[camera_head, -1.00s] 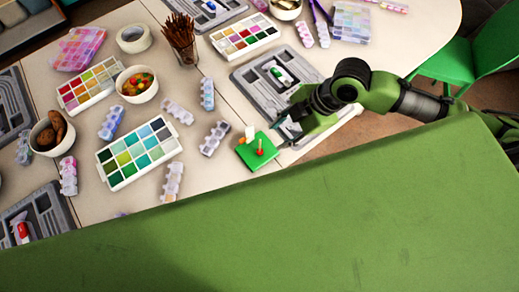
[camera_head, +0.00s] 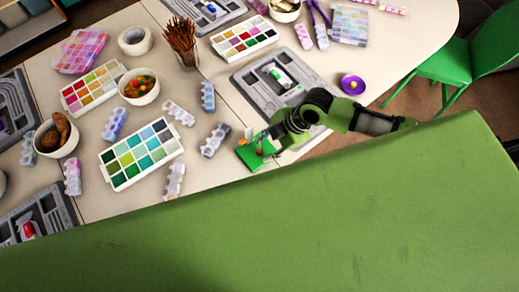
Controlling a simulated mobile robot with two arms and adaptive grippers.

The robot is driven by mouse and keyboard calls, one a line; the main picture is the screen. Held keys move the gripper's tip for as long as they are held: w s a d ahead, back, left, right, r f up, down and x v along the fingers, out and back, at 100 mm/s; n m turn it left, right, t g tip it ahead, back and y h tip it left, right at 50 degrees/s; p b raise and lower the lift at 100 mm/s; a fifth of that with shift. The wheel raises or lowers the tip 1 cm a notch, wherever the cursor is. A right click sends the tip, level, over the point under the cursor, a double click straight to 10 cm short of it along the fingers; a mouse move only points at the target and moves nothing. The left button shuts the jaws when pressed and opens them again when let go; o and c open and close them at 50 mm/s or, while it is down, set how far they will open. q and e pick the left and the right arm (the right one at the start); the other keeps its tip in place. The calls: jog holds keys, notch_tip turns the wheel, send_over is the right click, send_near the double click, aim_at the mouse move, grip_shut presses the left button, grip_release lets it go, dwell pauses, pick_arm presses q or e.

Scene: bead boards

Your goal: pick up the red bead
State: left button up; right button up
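The green bead board (camera_head: 246,157) lies near the table's front edge. My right gripper (camera_head: 267,145) is over its right part, with the arm reaching in from the right. The red bead is mostly hidden behind the fingers; only a small reddish trace shows there, so I cannot tell whether the fingers touch it. A pale block-like bead (camera_head: 250,132) shows at the back of the board, beside the gripper. The fingers are too small and overlapped to tell open from shut. My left gripper is not in view.
A grey sorting tray (camera_head: 248,82) lies behind the gripper. A paint palette (camera_head: 112,176) and a clear bead box (camera_head: 214,140) lie left of the board. A purple round dish (camera_head: 352,84) sits at the table's right side. A green chair (camera_head: 480,55) stands beyond.

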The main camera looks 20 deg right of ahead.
jog(key=shift+x, duration=1)
jog(key=shift+a+f, duration=0.1)
jog(key=shift+f, duration=0.1)
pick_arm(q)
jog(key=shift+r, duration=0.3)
pick_arm(e)
jog(key=shift+s, duration=0.1)
jog(key=shift+f, duration=0.15)
jog(key=c, duration=0.8)
